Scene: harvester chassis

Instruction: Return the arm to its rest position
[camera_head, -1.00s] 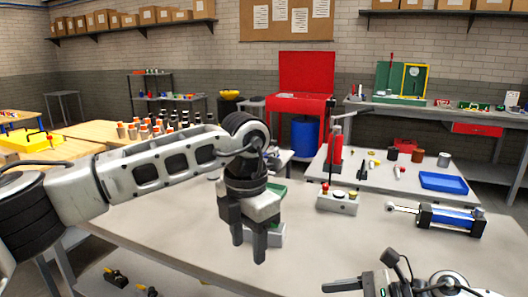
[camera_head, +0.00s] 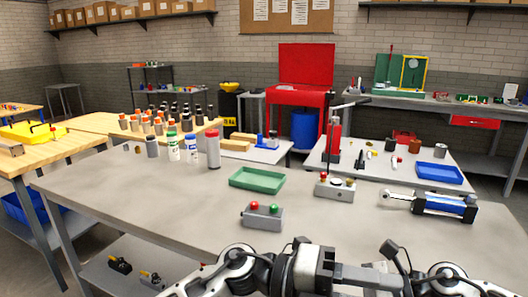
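My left arm is folded low at the bottom edge of the head view. Its gripper (camera_head: 372,280) lies sideways and points right, close to my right arm. Its fingers overlap in the picture, so I cannot tell whether they are open or shut. My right arm (camera_head: 440,272) is folded at the bottom right. Its gripper is mostly hidden behind the left one and cut by the frame edge. A grey button box (camera_head: 264,219) with one red and one green button stands on the table (camera_head: 150,203), clear of both grippers.
A green tray (camera_head: 257,180), a box with a red knob (camera_head: 335,188) and a blue cylinder (camera_head: 446,205) are on the table. Several bottles (camera_head: 213,151) stand at its far left edge. A blue tray (camera_head: 439,174) sits on the table behind. The table's middle and left are clear.

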